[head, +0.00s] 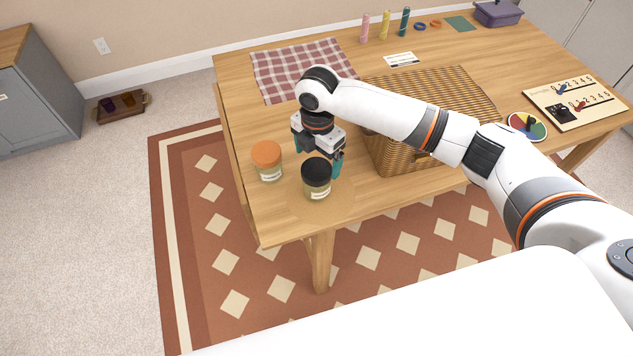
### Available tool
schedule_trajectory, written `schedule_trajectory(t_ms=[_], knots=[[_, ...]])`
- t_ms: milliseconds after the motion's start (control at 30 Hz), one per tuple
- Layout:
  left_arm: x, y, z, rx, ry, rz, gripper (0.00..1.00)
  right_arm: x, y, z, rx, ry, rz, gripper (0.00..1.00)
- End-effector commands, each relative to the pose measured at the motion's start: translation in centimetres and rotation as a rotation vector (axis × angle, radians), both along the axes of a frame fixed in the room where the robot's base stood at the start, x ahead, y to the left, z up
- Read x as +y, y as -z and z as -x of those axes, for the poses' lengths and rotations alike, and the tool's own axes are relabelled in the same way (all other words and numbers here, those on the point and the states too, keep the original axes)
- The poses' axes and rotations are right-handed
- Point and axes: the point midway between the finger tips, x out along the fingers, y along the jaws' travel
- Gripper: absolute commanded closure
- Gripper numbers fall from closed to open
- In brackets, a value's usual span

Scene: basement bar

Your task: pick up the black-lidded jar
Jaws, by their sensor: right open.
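The black-lidded jar (316,180) stands upright on the wooden table near its front left corner. Its body is clear with pale contents and a label. An orange-lidded jar (267,161) stands just left of it. My right gripper (319,160) points down right behind the black-lidded jar, its teal fingers apart. The black lid hides part of the fingers, so I cannot tell whether they touch the jar. My left gripper is not in the head view.
A wicker basket (395,155) is right of the gripper, partly under my right arm. A checkered cloth (290,66), a color spinner (527,126), a scoreboard (579,103), several bottles and a purple box (497,13) lie farther off. The table's front edge is close to the jars.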

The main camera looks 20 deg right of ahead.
Motion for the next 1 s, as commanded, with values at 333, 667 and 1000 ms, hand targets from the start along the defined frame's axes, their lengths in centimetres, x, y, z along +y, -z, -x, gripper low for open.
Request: schedule_trajectory(t_ms=[333, 667, 1000], knots=[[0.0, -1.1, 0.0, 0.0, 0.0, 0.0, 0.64, 0.5, 3.6, 0.7, 0.002, 0.0, 0.0, 0.08], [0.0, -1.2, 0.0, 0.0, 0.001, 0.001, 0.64, 0.4, 5.9, 0.7, -0.002, 0.0, 0.0, 0.08], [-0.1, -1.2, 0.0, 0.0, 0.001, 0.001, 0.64, 0.4, 5.9, 0.7, -0.002, 0.0, 0.0, 0.45]])
